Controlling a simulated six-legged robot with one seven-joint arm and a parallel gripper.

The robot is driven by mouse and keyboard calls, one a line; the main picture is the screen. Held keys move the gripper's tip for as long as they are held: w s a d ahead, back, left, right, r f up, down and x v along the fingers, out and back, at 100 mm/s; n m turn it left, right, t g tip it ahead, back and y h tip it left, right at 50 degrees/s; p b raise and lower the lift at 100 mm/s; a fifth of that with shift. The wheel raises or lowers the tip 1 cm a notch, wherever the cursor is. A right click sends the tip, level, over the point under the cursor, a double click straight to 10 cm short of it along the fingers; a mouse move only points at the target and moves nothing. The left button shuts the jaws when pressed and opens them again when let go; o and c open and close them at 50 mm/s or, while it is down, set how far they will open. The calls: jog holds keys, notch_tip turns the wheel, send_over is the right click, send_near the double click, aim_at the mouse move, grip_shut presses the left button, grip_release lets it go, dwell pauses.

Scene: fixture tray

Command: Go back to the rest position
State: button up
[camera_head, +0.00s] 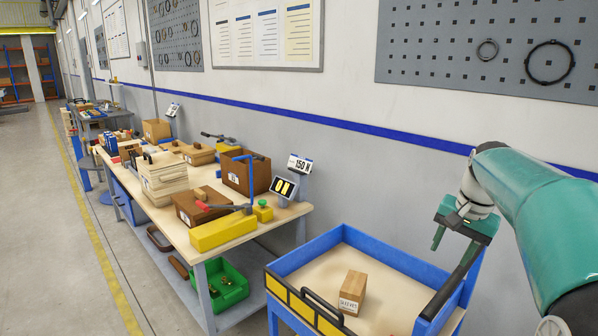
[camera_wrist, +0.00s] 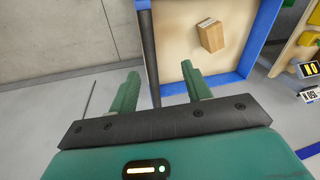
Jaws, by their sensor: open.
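My gripper (camera_head: 450,233) hangs at the right in the head view, above the right end of the blue-rimmed cart. In the wrist view its two green fingers (camera_wrist: 163,90) are spread apart with nothing between them. A small wooden block (camera_head: 352,293) with a printed label lies on the cart's light tray floor. The block also shows in the wrist view (camera_wrist: 210,35), beyond the fingers and clear of them. My teal arm reaches in from the right edge.
The cart's blue rim (camera_head: 305,248) surrounds the tray, with a black handle at its front. A workbench (camera_head: 165,220) at the left carries boxes, a yellow block (camera_head: 222,231) and a red-and-blue tool. A green bin (camera_head: 228,286) sits below. A wall runs behind; floor at the left is clear.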

jog(key=s+a+n+t+h, duration=0.15)
jog(key=s+a+n, duration=0.25)
jog(key=s+a, duration=0.8)
jog(key=s+a+f+n+t, duration=0.2)
jog(key=s+a+f+n, duration=0.2)
jog(key=s, duration=0.7)
notch_tip(320, 180, down, 3)
jog(key=shift+a+r+y, duration=0.1)
jog(key=shift+a+y, duration=0.25)
jog(key=shift+a, duration=0.85)
jog(key=shift+s+d, duration=0.1)
jog(key=shift+d, duration=0.05)
